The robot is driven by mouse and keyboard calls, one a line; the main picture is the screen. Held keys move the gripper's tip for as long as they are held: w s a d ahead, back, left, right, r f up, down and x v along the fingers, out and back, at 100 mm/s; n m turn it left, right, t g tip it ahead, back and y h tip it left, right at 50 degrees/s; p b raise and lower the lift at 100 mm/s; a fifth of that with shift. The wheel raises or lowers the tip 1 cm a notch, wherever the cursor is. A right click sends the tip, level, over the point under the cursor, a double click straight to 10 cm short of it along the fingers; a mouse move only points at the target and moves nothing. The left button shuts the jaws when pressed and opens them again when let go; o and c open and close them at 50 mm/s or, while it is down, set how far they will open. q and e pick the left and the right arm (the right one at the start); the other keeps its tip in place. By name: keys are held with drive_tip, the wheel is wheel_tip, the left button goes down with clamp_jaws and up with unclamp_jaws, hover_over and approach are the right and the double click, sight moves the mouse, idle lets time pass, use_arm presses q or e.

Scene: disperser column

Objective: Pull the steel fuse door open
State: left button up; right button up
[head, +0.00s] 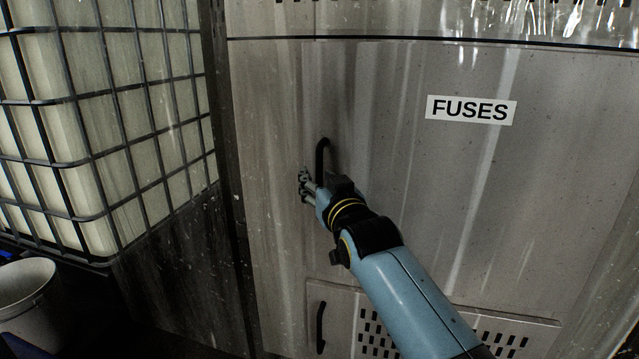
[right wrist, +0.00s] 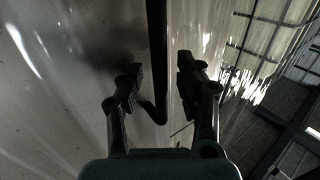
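The steel fuse door (head: 430,190) is a broad grey panel with a white FUSES label (head: 471,110). It looks shut. Its dark bar handle (head: 322,158) stands upright near the left edge, the lower part hidden behind my right gripper (head: 305,185). In the right wrist view, the handle (right wrist: 157,60) comes down between the two fingers of my right gripper (right wrist: 160,85). The fingers are apart, with a gap on each side of the handle, and I see no contact. My left gripper is in neither view.
A caged white tank (head: 90,130) stands at the left, with a pale bucket (head: 27,290) below it. Under the fuse door is a smaller perforated panel (head: 375,325) with its own dark handle (head: 320,327). A dark seam (head: 430,42) runs above the door.

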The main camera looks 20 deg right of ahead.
clamp_jaws()
idle(0.3)
